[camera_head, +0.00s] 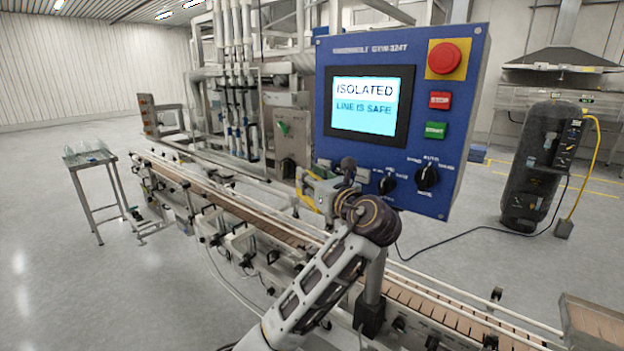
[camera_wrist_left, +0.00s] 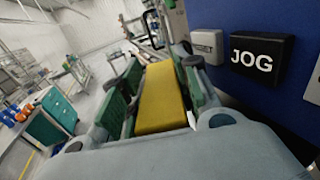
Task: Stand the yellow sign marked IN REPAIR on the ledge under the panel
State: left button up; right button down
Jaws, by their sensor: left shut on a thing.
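My left gripper (camera_head: 318,190) is in front of the lower left corner of the blue panel (camera_head: 408,48). In the left wrist view, its green-padded fingers (camera_wrist_left: 160,92) are shut on a yellow piece (camera_wrist_left: 161,100), which I take to be the sign. The sign's lettering does not show. In the head view only a small bit of yellow shows, at the gripper's left. The panel's screen reads ISOLATED, LINE IS SAFE. I cannot make out the ledge; my arm and gripper cover part of the area under the panel. My right gripper is not in view.
A black JOG button (camera_wrist_left: 258,54) is close to the gripper's right on the panel. Black selector knobs (camera_head: 427,177) and a red stop button (camera_head: 446,59) stick out from it. A conveyor (camera_head: 226,207) runs below. A small table (camera_head: 88,159) stands at left.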

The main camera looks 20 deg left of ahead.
pick_arm(q)
jog(key=shift+f, duration=0.1)
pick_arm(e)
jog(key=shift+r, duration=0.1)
pick_arm(q)
jog(key=o, duration=0.8)
jog(key=shift+o, duration=1.2)
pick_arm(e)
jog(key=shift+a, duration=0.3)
pick_arm(q)
jog(key=b+v, duration=0.1)
jog(key=v, duration=1.1)
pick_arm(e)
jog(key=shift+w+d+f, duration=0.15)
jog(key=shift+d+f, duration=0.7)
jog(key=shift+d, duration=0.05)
